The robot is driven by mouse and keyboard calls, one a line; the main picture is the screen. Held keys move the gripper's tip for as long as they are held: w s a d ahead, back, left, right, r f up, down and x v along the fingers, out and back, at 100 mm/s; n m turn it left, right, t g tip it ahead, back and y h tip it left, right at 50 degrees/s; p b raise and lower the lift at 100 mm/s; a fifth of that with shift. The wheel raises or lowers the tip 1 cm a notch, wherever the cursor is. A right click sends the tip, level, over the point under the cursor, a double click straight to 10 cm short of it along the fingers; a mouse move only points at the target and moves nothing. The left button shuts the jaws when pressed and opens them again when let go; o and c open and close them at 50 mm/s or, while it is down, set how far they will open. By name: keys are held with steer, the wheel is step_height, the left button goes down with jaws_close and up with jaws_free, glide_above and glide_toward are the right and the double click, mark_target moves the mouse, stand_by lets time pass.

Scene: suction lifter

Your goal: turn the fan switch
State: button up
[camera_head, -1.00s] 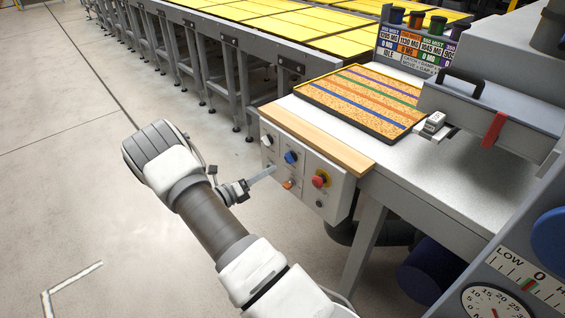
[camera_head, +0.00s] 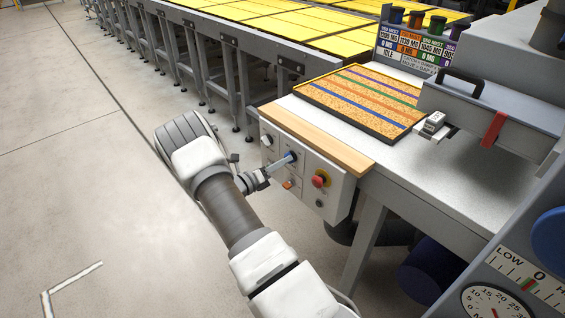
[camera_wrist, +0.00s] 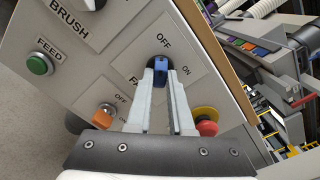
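The fan switch (camera_wrist: 160,68) is a blue knob on the pale control panel, with OFF above it and ON to its right; its name label is partly hidden by my fingers. It also shows as the blue knob (camera_head: 291,157) at the panel's upper middle. My gripper (camera_wrist: 161,72) has its two pale fingertips on either side of the knob, close against it, with only a narrow gap between the fingers. In the head view my gripper (camera_head: 284,160) reaches the knob from the left.
Near the switch are an orange switch (camera_wrist: 106,112), a red emergency button with yellow collar (camera_wrist: 206,124) and a green FEED button (camera_wrist: 39,64). A wooden edge (camera_head: 318,138) overhangs the panel. Open floor (camera_head: 80,190) lies left of it.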

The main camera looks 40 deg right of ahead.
jaws_close()
steer(key=shift+m, duration=0.3)
steer(key=shift+m+b, duration=5.25)
steer(key=shift+m, duration=3.65)
steer(key=o, duration=0.6)
jaws_free()
